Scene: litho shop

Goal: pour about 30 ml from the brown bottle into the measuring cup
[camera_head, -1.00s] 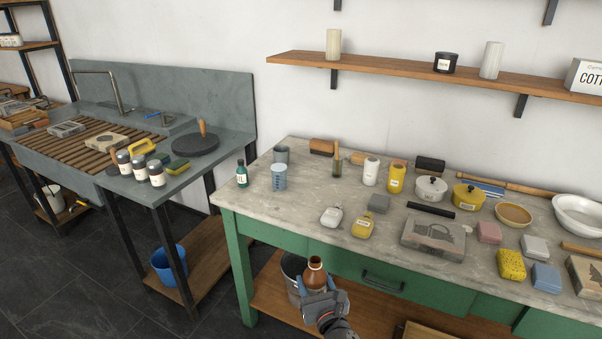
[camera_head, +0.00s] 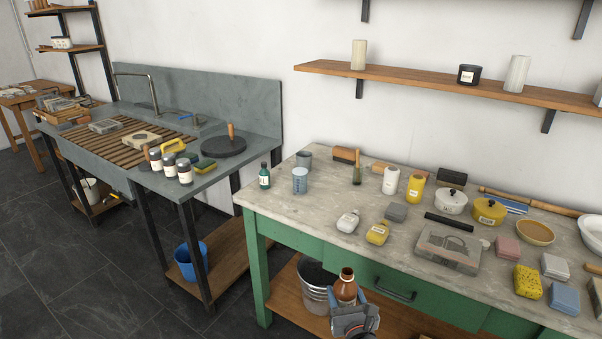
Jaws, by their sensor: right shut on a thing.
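The brown bottle (camera_head: 345,287) is upright, low in front of the green table's drawer. My right gripper (camera_head: 348,308) is shut on it, around its body, and hides its lower part. The measuring cup is the translucent blue-marked cup (camera_head: 300,181) standing upright near the left end of the table top, beyond and to the left of the bottle. The bottle is apart from the cup. The level inside either one cannot be seen. My left gripper is not in view.
A green bottle (camera_head: 264,176) and a grey cup (camera_head: 304,160) stand close to the measuring cup. The table top (camera_head: 309,215) is clear in front of the cup. A metal bucket (camera_head: 313,292) is below.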

